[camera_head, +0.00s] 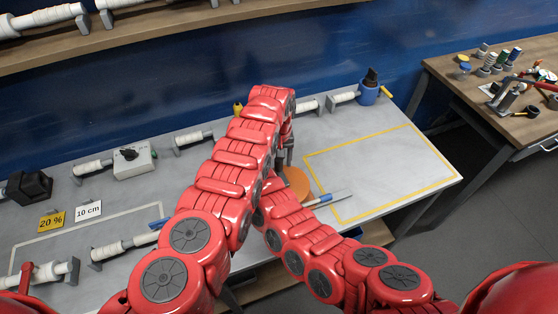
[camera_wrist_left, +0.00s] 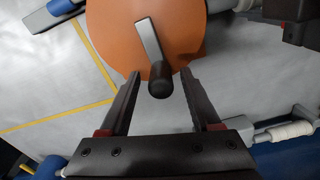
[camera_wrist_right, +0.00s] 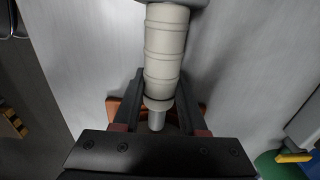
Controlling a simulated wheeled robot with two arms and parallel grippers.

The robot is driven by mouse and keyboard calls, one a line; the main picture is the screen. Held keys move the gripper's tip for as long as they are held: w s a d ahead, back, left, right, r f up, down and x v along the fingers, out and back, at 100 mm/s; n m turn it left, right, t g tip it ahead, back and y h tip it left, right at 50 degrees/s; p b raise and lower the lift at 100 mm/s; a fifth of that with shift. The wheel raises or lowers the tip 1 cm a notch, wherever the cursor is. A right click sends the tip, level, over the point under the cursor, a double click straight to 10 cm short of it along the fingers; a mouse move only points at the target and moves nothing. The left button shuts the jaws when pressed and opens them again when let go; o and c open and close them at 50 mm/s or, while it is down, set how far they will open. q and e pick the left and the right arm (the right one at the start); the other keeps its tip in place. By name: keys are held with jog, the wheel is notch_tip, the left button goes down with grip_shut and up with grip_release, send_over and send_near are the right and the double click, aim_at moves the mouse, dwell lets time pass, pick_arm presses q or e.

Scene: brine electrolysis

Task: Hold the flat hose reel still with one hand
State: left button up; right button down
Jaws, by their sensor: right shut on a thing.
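The flat hose reel has an orange disc (camera_head: 298,182), partly hidden by my arms in the head view. In the left wrist view the disc (camera_wrist_left: 115,35) carries a grey crank arm with a dark knob (camera_wrist_left: 160,78). My left gripper (camera_wrist_left: 160,75) is open, its fingers on either side of the knob, apart from it. In the right wrist view a cream ribbed drum (camera_wrist_right: 166,50) ends in a grey shaft, with orange behind the fingers. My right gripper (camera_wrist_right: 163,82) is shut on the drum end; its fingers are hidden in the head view.
A yellow-taped rectangle (camera_head: 441,184) on the grey bench is mostly clear; a blue-handled tool (camera_head: 325,200) lies at its near left edge. White rolls on stands (camera_head: 193,138) and a grey switch box (camera_head: 134,161) are at left.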

pick_arm(q)
notch_tip(320, 180, up, 12)
dwell(0.7)
